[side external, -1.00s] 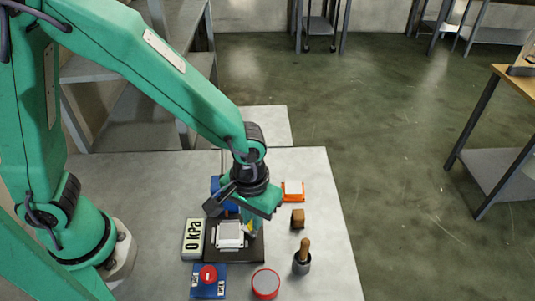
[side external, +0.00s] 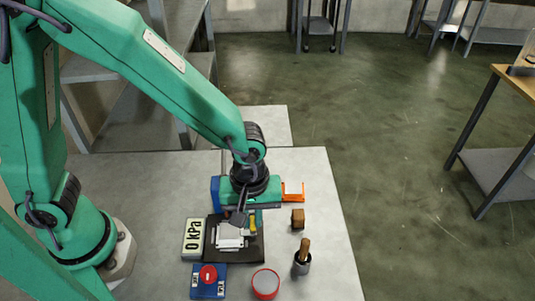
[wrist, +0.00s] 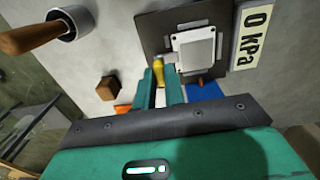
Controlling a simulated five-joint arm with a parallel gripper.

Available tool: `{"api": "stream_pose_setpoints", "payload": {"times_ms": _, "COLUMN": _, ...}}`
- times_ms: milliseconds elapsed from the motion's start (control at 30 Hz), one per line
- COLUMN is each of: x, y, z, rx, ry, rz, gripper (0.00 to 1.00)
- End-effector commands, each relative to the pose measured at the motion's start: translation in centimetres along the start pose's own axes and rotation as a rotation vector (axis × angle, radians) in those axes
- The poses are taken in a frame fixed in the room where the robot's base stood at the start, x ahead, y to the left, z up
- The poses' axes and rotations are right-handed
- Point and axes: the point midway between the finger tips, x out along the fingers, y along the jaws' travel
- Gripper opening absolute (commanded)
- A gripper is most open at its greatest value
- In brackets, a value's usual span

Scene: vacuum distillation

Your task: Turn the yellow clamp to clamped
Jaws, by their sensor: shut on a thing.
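The yellow clamp (wrist: 158,72) sits at the edge of the dark plate (wrist: 152,32), beside the white square block (wrist: 195,48). Its yellow handle points toward my gripper in the wrist view, and its grey end lies close to the block's corner. My gripper (wrist: 160,84) is shut on the yellow handle, with one green finger on each side of it. In the side view the yellow clamp (side external: 253,224) shows only as a small patch right of the white block (side external: 229,239). My wrist partly covers the block there.
The "0 kPa" display (side external: 193,239) stands left of the plate. A red button on a blue box (side external: 208,282) is in front. A red-rimmed round dish (side external: 265,284), a mortar with pestle (side external: 301,264), a brown cube (side external: 298,218) and an orange holder (side external: 293,191) stand nearby.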

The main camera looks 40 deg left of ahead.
Motion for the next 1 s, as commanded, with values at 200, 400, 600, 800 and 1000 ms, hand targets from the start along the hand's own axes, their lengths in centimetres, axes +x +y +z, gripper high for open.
{"api": "stream_pose_setpoints", "payload": {"times_ms": 200, "x": -0.1, "y": 0.0, "z": 0.0, "rx": -0.005, "ry": 0.0, "rz": 0.001, "gripper": 0.0}}
{"api": "stream_pose_setpoints", "payload": {"times_ms": 400, "x": -0.1, "y": 0.0, "z": 0.0, "rx": -0.004, "ry": 0.0, "rz": 0.001, "gripper": 0.31}}
{"api": "stream_pose_setpoints", "payload": {"times_ms": 600, "x": 0.0, "y": 0.0, "z": 0.0, "rx": -0.003, "ry": 0.0, "rz": 0.0, "gripper": 0.33}}
{"api": "stream_pose_setpoints", "payload": {"times_ms": 800, "x": -0.2, "y": 0.0, "z": 0.0, "rx": -0.002, "ry": 0.0, "rz": 0.001, "gripper": 0.33}}
{"api": "stream_pose_setpoints", "payload": {"times_ms": 1000, "x": -1.4, "y": 0.1, "z": 0.0, "rx": -0.002, "ry": 0.0, "rz": 0.003, "gripper": 0.33}}
